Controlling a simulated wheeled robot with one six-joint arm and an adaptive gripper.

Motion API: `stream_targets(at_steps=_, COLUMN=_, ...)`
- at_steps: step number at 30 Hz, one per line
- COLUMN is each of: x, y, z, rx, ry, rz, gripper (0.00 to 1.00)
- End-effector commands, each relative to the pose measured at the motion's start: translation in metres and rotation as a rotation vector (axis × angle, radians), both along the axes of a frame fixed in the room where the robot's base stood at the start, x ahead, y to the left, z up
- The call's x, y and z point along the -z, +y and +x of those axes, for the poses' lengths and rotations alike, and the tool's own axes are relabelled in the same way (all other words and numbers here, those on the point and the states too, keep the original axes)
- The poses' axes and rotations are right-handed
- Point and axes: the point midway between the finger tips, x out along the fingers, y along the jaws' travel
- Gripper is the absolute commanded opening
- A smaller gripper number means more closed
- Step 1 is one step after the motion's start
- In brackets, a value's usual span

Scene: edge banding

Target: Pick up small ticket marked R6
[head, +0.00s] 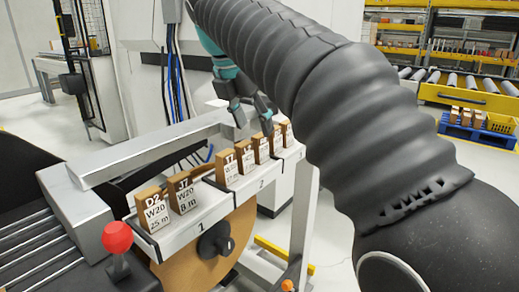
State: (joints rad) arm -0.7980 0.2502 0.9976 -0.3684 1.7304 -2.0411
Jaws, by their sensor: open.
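Several small brown tickets with white faces stand in a row on a pale rail in the head view. The front ticket (155,208) reads D2, W20, 25 m. The ticket behind it (184,193) reads J7, W20, 8 m. Farther along stand more tickets, among them one (227,169) and another (245,158), with markings too small to read surely. I cannot tell which is R6. My gripper (253,116) is open and empty, pointing down just above the far group of tickets. My arm hides what lies to the right of the row.
The rail (207,218) carries the numbers 1 and 2. A red knob (118,237) stands at the front left, near grey rollers (35,245). A grey beam (150,150) runs behind the tickets. Yellow shelving and a roller conveyor (450,82) are at the back right.

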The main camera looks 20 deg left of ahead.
Motion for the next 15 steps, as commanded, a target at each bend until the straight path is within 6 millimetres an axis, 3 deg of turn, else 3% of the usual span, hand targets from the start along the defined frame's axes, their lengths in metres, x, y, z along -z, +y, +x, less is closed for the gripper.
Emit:
stream_targets(at_steps=10, x=0.024, y=-0.003, z=0.01, rx=0.001, ry=0.001, rz=0.001, gripper=0.58)
stream_targets(at_steps=15, x=0.046, y=-0.004, z=0.019, rx=0.001, ry=0.002, rz=-0.001, gripper=0.58)
